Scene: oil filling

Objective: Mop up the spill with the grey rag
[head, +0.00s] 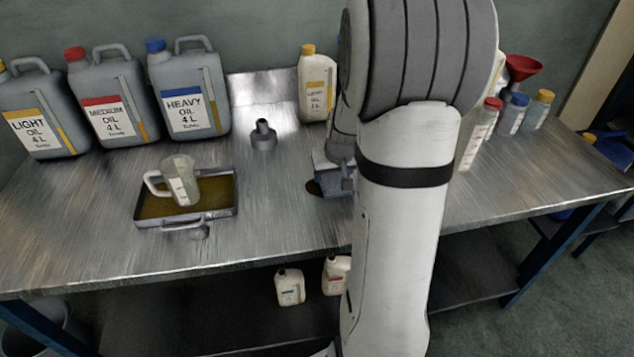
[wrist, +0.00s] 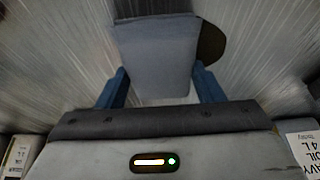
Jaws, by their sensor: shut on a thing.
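The grey rag (wrist: 155,60) is a folded pad between the two blue fingers of my gripper (wrist: 160,88) in the wrist view. My gripper is shut on it. The rag is over or on the metal bench top; I cannot tell how firmly it touches. The dark brown spill (wrist: 211,43) shows at the rag's right edge in the wrist view, with the rest hidden under the rag. In the head view the spill (head: 313,187) shows at the left of the rag, and my arm hides much of my gripper (head: 334,180).
A drip tray (head: 186,219) of brown oil holds a clear jug (head: 181,184) on the left. Large oil cans (head: 190,92) stand along the back. A small bottle (head: 315,85) and a dark spout piece (head: 263,136) are behind the rag. Bottles (head: 479,135) stand right.

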